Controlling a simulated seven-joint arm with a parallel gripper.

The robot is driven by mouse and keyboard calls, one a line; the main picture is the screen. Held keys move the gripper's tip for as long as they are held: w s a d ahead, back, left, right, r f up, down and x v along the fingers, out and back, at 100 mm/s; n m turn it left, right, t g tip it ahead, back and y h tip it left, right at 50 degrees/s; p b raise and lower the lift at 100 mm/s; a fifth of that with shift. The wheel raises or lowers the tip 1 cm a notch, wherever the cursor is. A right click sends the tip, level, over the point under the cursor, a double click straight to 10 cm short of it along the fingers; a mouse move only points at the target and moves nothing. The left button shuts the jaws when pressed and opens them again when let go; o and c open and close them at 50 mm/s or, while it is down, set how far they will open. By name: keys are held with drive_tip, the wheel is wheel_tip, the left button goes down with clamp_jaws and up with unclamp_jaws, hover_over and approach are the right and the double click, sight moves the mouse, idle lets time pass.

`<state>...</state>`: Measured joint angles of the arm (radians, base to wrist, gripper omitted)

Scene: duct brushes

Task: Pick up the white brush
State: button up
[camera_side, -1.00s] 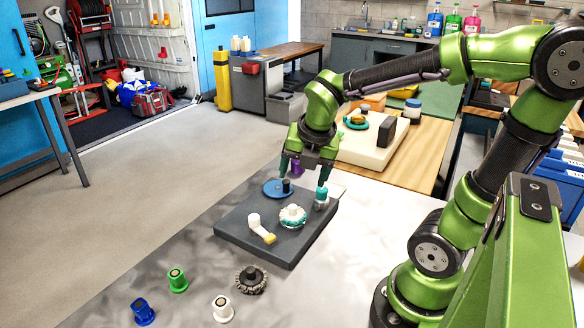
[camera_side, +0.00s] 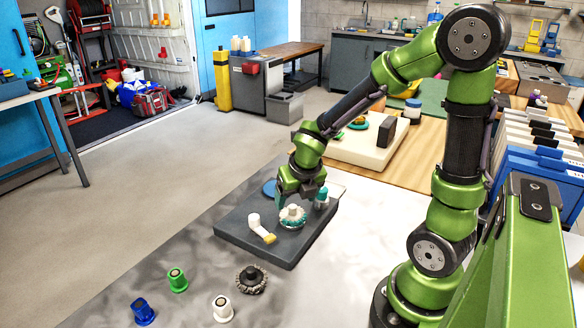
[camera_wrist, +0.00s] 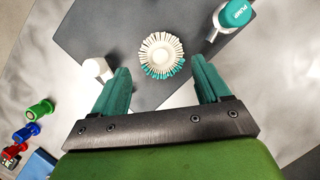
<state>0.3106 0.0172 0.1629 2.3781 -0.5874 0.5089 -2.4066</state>
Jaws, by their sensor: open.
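A round white brush (camera_side: 291,217) with a fringe of white and teal bristles stands on the dark grey slab (camera_side: 240,232). In the wrist view the round white brush (camera_wrist: 162,54) lies ahead of and between my fingertips. My gripper (camera_side: 298,203) is lowered over the slab, close above and behind this brush, partly overlapping it in the side view. In the wrist view my gripper (camera_wrist: 160,72) has its two teal fingers spread wide with nothing held. I cannot tell whether the fingers touch the brush.
A white angled brush with a yellow end (camera_side: 262,230) lies left of the round one. A teal-capped item (camera_side: 321,198) stands right of it. A blue disc (camera_side: 269,187) is behind. Green (camera_side: 177,280), blue (camera_side: 143,311), white (camera_side: 222,308) pieces and a dark brush (camera_side: 251,280) stand in front.

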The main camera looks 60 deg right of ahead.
sight(293, 206)
drive_tip(key=shift+x, duration=2.9)
drive_tip(key=c, duration=1.3)
drive_tip(key=shift+o, duration=0.2)
drive_tip(key=shift+r, duration=0.1)
drive_tip(key=shift+r, duration=0.1)
